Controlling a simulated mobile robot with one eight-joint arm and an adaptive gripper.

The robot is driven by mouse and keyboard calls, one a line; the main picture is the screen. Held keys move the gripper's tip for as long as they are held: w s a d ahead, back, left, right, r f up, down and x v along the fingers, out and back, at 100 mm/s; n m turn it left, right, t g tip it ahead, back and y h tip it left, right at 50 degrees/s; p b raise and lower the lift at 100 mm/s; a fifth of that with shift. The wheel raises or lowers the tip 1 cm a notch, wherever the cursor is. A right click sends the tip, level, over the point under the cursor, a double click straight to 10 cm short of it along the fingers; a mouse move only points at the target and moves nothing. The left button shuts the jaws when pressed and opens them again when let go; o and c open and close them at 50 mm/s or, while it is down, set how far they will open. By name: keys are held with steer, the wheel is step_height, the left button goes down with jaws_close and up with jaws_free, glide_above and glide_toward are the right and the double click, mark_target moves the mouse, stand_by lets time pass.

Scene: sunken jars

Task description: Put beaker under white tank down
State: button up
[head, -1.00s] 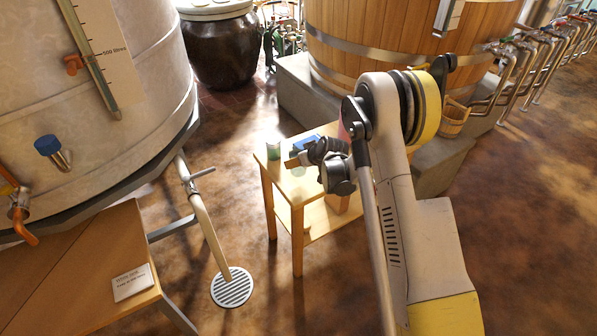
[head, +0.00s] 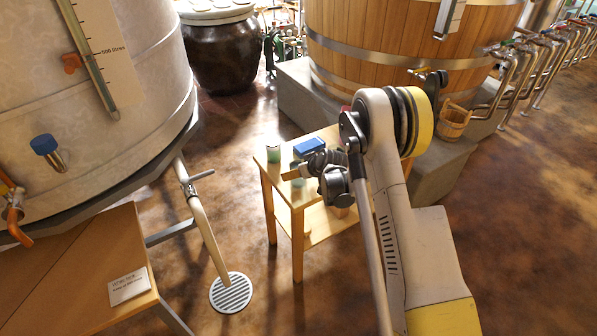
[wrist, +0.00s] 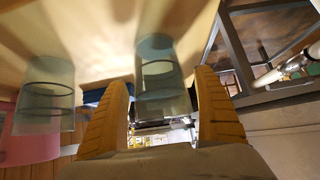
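A clear greenish beaker (wrist: 166,78) shows in the wrist view between and just beyond the two orange fingers of my gripper (wrist: 163,88). The fingers stand apart, with thin gaps beside the beaker; I see no clear contact. In the head view my gripper (head: 290,174) is low at the small wooden table (head: 327,227), and the beaker there is largely hidden by it. A second beaker (head: 273,150) stands at the table's left corner; a beaker also shows at left in the wrist view (wrist: 45,95). The white tank (head: 120,120) fills the left of the head view.
A blue box (head: 309,146) lies on the small table behind my gripper. A pink object (wrist: 28,142) is at left in the wrist view. A wooden bench with a card (head: 128,286) and a pipe over a floor drain (head: 231,293) are at left. Open floor lies between.

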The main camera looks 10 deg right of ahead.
steer(key=shift+s+r, duration=0.1)
steer(key=shift+r, duration=0.15)
steer(key=s+r+m+g+h+p, duration=0.1)
steer(key=s+r+p, duration=0.1)
steer(key=s+r, duration=1.05)
steer(key=s+r+m+p, duration=0.1)
steer(key=s+r+p, duration=0.1)
steer(key=s+r, duration=1.05)
steer(key=s+r+h, duration=0.1)
steer(key=s+r, duration=0.2)
steer(key=s, duration=0.5)
steer(key=s+r+m, duration=0.1)
steer(key=s+r, duration=0.3)
steer(key=s, duration=0.5)
steer(key=shift+a+r+m+h, duration=0.15)
steer(key=shift+a+m+h, duration=0.15)
steer(key=shift+h, duration=0.1)
